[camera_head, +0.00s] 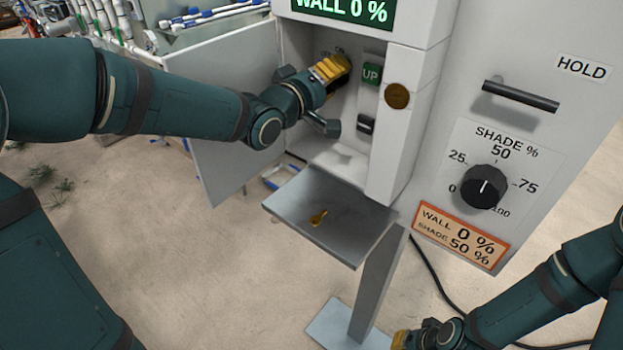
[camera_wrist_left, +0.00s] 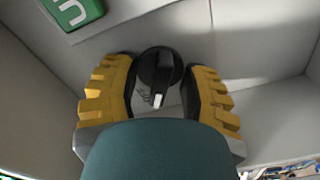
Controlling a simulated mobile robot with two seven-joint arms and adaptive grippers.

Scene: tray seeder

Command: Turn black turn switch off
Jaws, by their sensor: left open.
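The black turn switch (camera_wrist_left: 158,72) shows in the left wrist view as a round black knob with a white mark, on the pale back wall of the open cabinet. My left gripper (camera_wrist_left: 160,85) is open, with its yellow-ridged fingers on either side of the switch; I cannot tell whether they touch it. In the head view my left gripper (camera_head: 333,72) reaches into the cabinet and hides most of the switch; part of an "ON" label shows above it. My right gripper (camera_head: 402,340) is at the bottom edge, mostly cut off.
A green UP button (camera_head: 373,73) is right of my left gripper. The cabinet door (camera_head: 228,105) hangs open on the left. A shade dial (camera_head: 484,187) and a bar handle (camera_head: 520,96) are on the right panel.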

